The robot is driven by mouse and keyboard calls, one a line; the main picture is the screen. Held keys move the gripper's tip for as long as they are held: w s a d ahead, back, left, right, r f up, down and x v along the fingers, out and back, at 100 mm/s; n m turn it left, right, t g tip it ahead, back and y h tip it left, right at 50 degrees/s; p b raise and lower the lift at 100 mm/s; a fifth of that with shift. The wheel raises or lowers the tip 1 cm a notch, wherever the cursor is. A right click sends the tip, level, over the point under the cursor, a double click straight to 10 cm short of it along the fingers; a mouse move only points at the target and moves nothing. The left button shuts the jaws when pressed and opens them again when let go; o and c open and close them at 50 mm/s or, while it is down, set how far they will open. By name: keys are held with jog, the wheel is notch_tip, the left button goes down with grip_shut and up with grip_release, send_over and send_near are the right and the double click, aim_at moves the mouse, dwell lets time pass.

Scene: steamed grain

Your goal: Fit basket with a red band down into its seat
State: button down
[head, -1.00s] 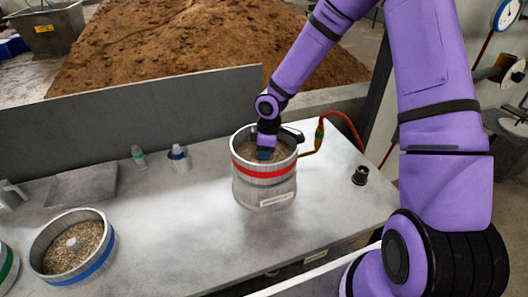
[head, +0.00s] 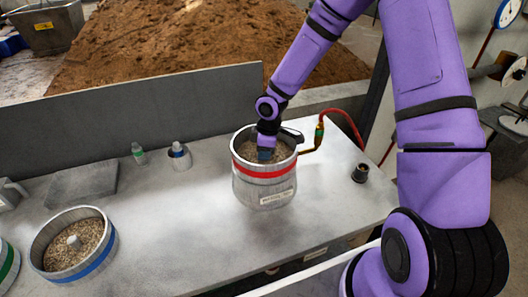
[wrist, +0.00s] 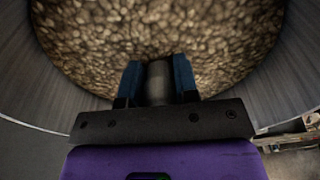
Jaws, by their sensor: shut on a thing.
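The basket with the red band (head: 262,174) is a pale round tub filled with grain. It sits upright on top of a grey metal pot (head: 250,195) with a label on its front. The red band shows above the pot's rim; I cannot tell how deep the basket's lower part sits inside. My gripper (head: 266,154) reaches down into the basket. In the wrist view its blue fingers (wrist: 156,78) are shut on the basket's grey central post (wrist: 158,88), with grain (wrist: 160,30) around it.
A basket with a blue band (head: 99,262) stands at the front left, and a green-banded one (head: 8,262) is cut by the left edge. A small black cup (head: 362,172) stands to the right. The table between the baskets is clear.

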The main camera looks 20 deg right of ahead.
jog(key=c, duration=0.8)
grip_release()
jog(key=shift+f, duration=0.1)
jog(key=r, duration=0.3)
jog(key=d+r, duration=0.1)
jog(key=r, duration=0.7)
jog(key=shift+s+d+r, duration=0.1)
jog(key=shift+s+d, duration=0.05)
jog(key=shift+s, duration=0.15)
jog(key=s+d+r+m+t+h, duration=0.15)
jog(key=s+r+m, duration=0.25)
jog(key=s+r, duration=0.4)
jog(key=s+d+r+m+t+h, duration=0.1)
jog(key=s+d+r+m+h, duration=0.25)
jog(key=r, duration=0.65)
jog(key=shift+s+d+r+m+t+y, duration=0.25)
jog(key=shift+s+r+m+y, duration=0.65)
jog(key=shift+s, duration=2)
jog(key=shift+s+r+m+t+y, duration=0.4)
jog(key=shift+s+r+m, duration=1)
jog(key=shift+s, duration=1.45)
jog(key=shift+s+d+r+m+t+y, duration=0.15)
jog(key=shift+s+r+m+t+y, duration=0.4)
jog(key=shift+s+r, duration=1.65)
jog(key=shift+s+f, duration=0.65)
jog(key=shift+f, duration=0.1)
